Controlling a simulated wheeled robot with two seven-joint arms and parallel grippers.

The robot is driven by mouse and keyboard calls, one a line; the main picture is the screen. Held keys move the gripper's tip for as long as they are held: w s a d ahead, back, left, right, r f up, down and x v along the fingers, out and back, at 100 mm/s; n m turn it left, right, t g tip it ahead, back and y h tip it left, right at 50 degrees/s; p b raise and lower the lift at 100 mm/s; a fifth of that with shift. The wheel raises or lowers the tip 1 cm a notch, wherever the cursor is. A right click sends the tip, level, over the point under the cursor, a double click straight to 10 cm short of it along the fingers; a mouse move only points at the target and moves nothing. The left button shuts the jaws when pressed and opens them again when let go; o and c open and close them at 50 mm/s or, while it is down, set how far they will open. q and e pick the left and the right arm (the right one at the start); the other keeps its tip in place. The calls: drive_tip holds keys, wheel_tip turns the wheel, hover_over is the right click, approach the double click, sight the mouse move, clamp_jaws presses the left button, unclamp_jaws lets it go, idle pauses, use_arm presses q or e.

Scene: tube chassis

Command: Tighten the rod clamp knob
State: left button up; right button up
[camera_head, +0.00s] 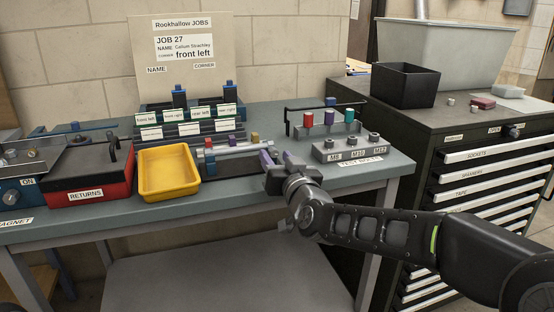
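A light grey rod (236,149) lies roughly level in a small fixture near the bench's middle. At its left end is a dark upright block with a red top (208,142); a gold knob (255,137) stands just behind the rod. A purple part (265,157) is at the rod's right end, partly hidden by my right gripper (275,167). I cannot tell which of these is the clamp knob. My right gripper reaches in from the right, close against the purple part; its fingertips are too small and dark to tell open from shut. My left gripper is not in view.
A yellow tray (168,196) and a red RETURNS box (90,178) stand left of the fixture. A rack with red, purple and green knobs (329,119) and a grey block labelled M8, M10 and M12 (350,149) stand right. A job board (183,50) rises behind.

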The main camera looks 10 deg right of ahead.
clamp_jaws()
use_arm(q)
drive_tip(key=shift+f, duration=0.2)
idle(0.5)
use_arm(e)
drive_tip(key=m+b, duration=0.3)
drive_tip(key=shift+f+m, duration=0.15)
drive_tip(key=shift+m, duration=0.25)
drive_tip(key=m+b, duration=0.3)
drive_tip(key=m, duration=0.2)
drive_tip(key=shift+a+b, duration=0.1)
drive_tip(key=shift+b, duration=0.3)
drive_tip(key=m+b, duration=0.3)
drive_tip(key=m, duration=0.3)
drive_tip(key=shift+m, duration=0.4)
drive_tip(key=m+b, duration=0.1)
drive_tip(key=m, duration=0.2)
drive_tip(key=shift+b, duration=0.3)
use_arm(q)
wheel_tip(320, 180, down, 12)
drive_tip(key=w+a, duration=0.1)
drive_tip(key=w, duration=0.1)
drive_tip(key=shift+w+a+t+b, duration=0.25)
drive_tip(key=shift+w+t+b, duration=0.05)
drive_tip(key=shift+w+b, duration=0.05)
use_arm(e)
drive_tip(key=shift+r+m, duration=0.2)
drive_tip(key=shift+m, duration=1.2)
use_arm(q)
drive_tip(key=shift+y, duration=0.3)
